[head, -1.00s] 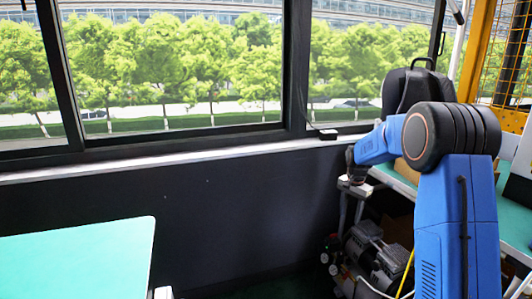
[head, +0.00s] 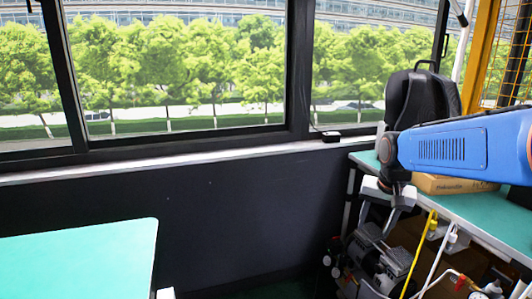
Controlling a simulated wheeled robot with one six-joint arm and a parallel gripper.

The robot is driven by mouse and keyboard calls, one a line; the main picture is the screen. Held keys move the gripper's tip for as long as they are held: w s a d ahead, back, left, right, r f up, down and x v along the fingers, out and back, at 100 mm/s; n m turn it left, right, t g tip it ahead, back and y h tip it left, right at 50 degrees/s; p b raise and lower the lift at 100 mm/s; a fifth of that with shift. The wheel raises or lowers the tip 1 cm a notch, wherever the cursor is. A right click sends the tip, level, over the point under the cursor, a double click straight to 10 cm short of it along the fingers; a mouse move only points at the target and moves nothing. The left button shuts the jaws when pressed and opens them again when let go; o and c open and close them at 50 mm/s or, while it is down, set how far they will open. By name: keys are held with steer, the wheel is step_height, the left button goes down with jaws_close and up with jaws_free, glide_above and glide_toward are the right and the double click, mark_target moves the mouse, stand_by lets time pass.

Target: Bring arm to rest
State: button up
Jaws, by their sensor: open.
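My blue arm (head: 455,146) reaches in from the right edge, nearly level across the picture. Its dark wrist hangs down at the left end. My gripper (head: 384,208) points down below the wrist with its pale fingers apart. I see nothing between the fingers. It shows in front of the left end of the green-topped bench (head: 480,218); I cannot tell how far it is from the bench edge.
A black backpack (head: 420,98) and a cardboard box (head: 452,185) rest on the right bench. Machinery with hoses (head: 385,262) stands below. A green table (head: 80,262) is at lower left. A dark wall (head: 230,215) under the windows is clear in the middle.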

steer(key=s+a+f+n+t, duration=0.1)
steer(key=s+n, duration=0.1)
steer(key=s, duration=1)
steer(key=s+a+f+n+t, duration=0.1)
steer(key=s+f+n, duration=0.1)
steer(key=s, duration=1)
steer(key=shift+f+n, duration=0.2)
steer(key=shift+n, duration=0.2)
